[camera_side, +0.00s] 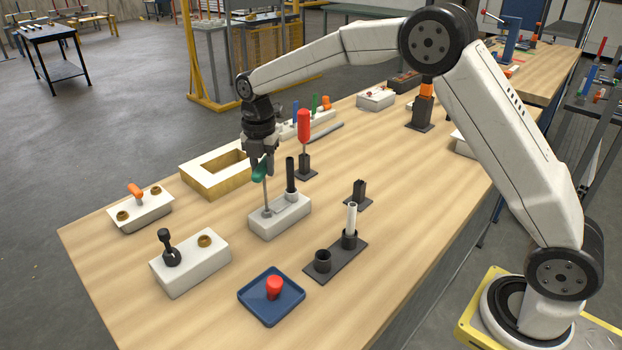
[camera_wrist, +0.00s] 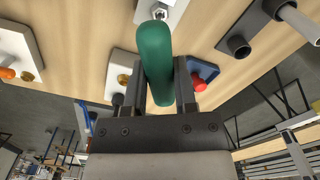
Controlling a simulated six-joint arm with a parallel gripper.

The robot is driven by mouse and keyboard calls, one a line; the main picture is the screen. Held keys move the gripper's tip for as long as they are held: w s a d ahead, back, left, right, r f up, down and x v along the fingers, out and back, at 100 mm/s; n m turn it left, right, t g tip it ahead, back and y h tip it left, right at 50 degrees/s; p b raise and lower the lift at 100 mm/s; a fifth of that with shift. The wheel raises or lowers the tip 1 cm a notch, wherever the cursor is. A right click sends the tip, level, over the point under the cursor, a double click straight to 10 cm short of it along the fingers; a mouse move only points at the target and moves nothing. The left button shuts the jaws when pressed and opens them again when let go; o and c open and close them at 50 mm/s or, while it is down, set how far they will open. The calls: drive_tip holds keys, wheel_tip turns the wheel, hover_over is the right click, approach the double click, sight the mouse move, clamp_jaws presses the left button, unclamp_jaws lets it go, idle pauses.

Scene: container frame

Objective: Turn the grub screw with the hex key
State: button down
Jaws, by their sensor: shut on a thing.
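My gripper (camera_side: 262,157) is shut on the green handle of the hex key (camera_side: 260,172). The metal shaft of the key points down, nearly upright, to the left end of a white block (camera_side: 282,221). Its tip meets a round grey fitting on the block's top; the grub screw itself cannot be made out there. In the wrist view, the green handle (camera_wrist: 155,58) lies between the two fingers of my gripper (camera_wrist: 160,78), with a metal fitting (camera_wrist: 160,13) on the white block beyond it. The handle hides most of the shaft there.
A black post (camera_side: 291,174) rises from the block's right end, close to my gripper. A wooden frame (camera_side: 200,184) and a red-handled tool in a stand (camera_side: 304,127) are nearby. A blue tray (camera_side: 257,311) and black holder (camera_side: 335,262) stand in front.

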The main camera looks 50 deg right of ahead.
drive_tip(key=shift+f, duration=0.35)
idle(0.7)
idle(0.3)
wheel_tip(320, 180, up, 6)
drive_tip(key=shift+f, duration=0.2)
drive_tip(key=shift+f+m, duration=0.25)
drive_tip(key=shift+m, duration=1.05)
wheel_tip(320, 180, down, 5)
drive_tip(key=shift+f, duration=0.1)
drive_tip(key=shift+m, duration=0.3)
